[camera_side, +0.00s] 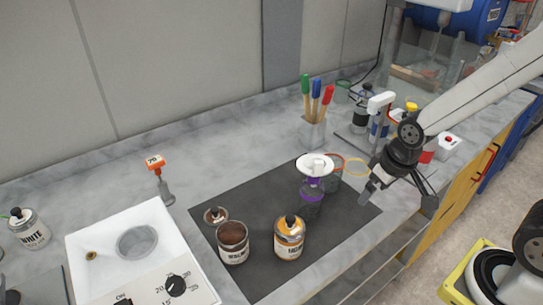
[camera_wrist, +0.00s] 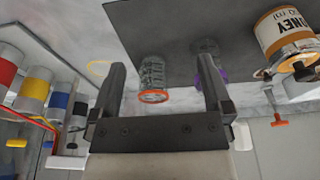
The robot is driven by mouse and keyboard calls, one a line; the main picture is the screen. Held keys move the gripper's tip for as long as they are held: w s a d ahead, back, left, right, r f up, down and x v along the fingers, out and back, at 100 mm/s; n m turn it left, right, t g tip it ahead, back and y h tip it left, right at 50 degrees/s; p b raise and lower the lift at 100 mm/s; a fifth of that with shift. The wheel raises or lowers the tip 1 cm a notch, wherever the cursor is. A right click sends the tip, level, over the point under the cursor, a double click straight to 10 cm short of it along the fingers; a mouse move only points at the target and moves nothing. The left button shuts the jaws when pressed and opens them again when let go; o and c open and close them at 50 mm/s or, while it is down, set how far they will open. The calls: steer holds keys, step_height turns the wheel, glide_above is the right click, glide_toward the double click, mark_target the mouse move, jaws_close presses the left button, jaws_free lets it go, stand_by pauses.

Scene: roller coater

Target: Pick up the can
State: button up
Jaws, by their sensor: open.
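Two labelled cans stand on the dark mat (camera_side: 260,280) in the side view. One is an open can with brown contents (camera_side: 233,243); its lid (camera_side: 215,215) lies behind it. The other is a closed can with an orange band and black knob (camera_side: 289,238). It also shows at the top right of the wrist view (camera_wrist: 282,35), its label partly readable as "NEY". My gripper (camera_side: 395,197) is open above the mat's right end, apart from both cans. In the wrist view, a grey cup with an orange rim (camera_wrist: 153,75) appears between the open fingers.
A purple-banded cup (camera_side: 311,198) with a white disc (camera_side: 315,165) above it stands near my gripper. A brush holder (camera_side: 313,132) is behind. A white tray device (camera_side: 140,255) and a white can (camera_side: 30,228) are left. The mat's front left is clear.

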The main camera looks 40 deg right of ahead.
step_height(320, 180, up, 11)
steer(key=m+t+y, duration=0.4)
steer(key=m+t, duration=0.6)
steer(key=m, duration=2.3)
glide_above(244, 254)
steer(key=s+d, duration=0.1)
steer(key=s, duration=0.4)
steer(key=f, duration=1.7)
steer(key=shift+d+f, duration=0.15)
steer(key=shift+d, duration=0.1)
steer(key=shift+f, duration=0.65)
